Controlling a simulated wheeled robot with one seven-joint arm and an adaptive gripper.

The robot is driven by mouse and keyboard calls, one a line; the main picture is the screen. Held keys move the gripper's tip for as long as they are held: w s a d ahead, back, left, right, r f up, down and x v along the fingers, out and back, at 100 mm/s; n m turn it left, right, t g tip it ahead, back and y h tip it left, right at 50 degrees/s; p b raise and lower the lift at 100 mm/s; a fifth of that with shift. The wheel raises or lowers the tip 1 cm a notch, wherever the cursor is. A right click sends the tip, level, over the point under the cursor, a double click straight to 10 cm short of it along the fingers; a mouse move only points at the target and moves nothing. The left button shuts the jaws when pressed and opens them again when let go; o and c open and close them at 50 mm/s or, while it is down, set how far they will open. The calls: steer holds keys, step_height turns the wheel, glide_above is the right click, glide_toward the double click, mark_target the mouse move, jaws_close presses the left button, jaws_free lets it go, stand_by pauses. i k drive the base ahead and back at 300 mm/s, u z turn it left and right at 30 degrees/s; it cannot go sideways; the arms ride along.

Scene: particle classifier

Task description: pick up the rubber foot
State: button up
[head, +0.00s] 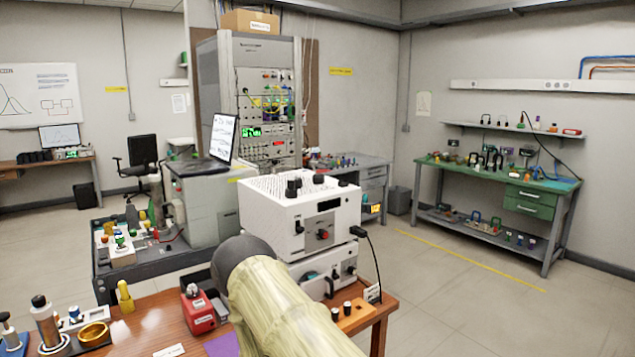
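I cannot single out the rubber foot in the head view; it may be hidden or too small to tell. Small dark pieces (347,308) stand at the right end of the brown wooden table (385,312), beside the white instruments. I cannot tell whether one of them is the rubber foot. My arm, in a pale yellow cover with a dark rounded joint, fills the lower middle and hides part of the table. My gripper is not in view.
Two stacked white instruments (300,212) stand on the table, with a cable at their right. A red device (198,312), a yellow bottle (125,297) and a brass bowl (94,333) are at left. A green workbench (497,182) is at the back right. The floor at right is clear.

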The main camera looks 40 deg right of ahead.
mark_target(318, 179)
steer(key=u, duration=0.3)
steer(key=k, duration=0.35)
steer(key=z, duration=1.55)
steer(key=i, duration=1.25)
steer(key=u, duration=0.55)
